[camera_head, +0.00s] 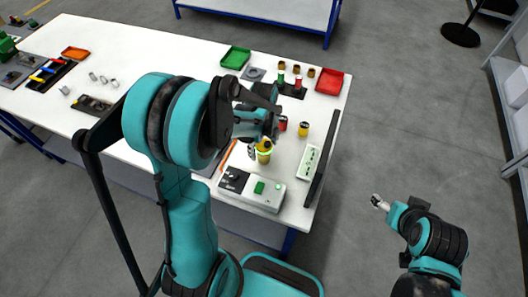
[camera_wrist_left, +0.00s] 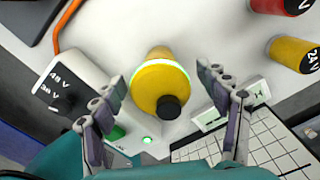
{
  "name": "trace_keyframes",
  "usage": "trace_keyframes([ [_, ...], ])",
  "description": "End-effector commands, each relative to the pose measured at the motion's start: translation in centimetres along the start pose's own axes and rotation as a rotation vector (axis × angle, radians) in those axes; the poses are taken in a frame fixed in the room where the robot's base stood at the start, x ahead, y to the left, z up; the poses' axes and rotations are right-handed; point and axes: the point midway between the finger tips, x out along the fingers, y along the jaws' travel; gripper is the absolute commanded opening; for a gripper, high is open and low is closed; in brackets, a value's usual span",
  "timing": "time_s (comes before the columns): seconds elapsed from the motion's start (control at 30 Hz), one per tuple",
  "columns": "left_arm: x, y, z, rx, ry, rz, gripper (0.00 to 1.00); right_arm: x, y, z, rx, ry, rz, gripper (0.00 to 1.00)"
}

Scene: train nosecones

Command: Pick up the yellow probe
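The yellow probe (camera_wrist_left: 158,76) has a black tip and a pale green-lit ring. It stands on the white table, between the two fingers of my left gripper (camera_wrist_left: 164,88) in the left wrist view. The fingers are spread, with a visible gap on both sides of the probe. In the head view the probe (camera_head: 264,155) shows just below the left gripper (camera_head: 260,142), partly covered by it. My right gripper (camera_head: 379,202) is off the table over the floor at the right, small and away from the probe; its finger opening is unclear.
A white box with a green button (camera_head: 259,187) is close in front of the probe. Red (camera_head: 282,123) and yellow (camera_head: 304,129) cylinders stand behind it. A white block with green marks (camera_head: 309,161) and a dark upright panel (camera_head: 322,160) are to the right. Green and red trays lie farther back.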

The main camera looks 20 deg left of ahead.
Motion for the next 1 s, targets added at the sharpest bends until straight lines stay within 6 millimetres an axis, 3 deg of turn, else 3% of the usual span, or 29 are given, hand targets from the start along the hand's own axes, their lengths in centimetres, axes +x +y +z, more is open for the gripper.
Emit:
trace_keyframes([
  [0.03, 0.0, 0.0, 0.0, 0.0, 0.0, 0.0, 0.59, 0.0, 0.0, 0.0, 0.0, 0.0, 0.0, 0.72],
  [0.2, 0.0, 0.0, 0.0, 0.0, 0.0, 0.0, 0.18, 0.0, 0.0, 0.0, 0.0, 0.0, 0.0, 0.72],
  [0.33, 0.0, 0.0, 0.0, 0.0, 0.0, 0.0, 0.17, 0.0, 0.0, 0.0, 0.0, 0.0, 0.0, 0.72],
  [0.37, 0.0, 0.0, 0.0, 0.0, 0.0, 0.0, 0.12, 0.0, 0.0, 0.0, 0.0, 0.0, 0.0, 0.72],
  [0.67, -0.6, 0.0, 0.0, 0.0, 0.0, 0.0, 0.12, -0.2, 0.0, -0.1, 0.0, 0.0, 0.0, 0.72],
  [0.93, -4.8, 0.0, 0.0, 0.0, 0.0, 0.0, 0.12, -1.4, 0.0, -1.0, 0.0, 0.0, 0.0, 0.72],
  [1.0, -5.5, 0.7, -1.8, 0.005, 0.0, 0.0, 0.12, -1.6, 0.0, -1.2, 0.0, 0.0, 0.0, 0.72],
])
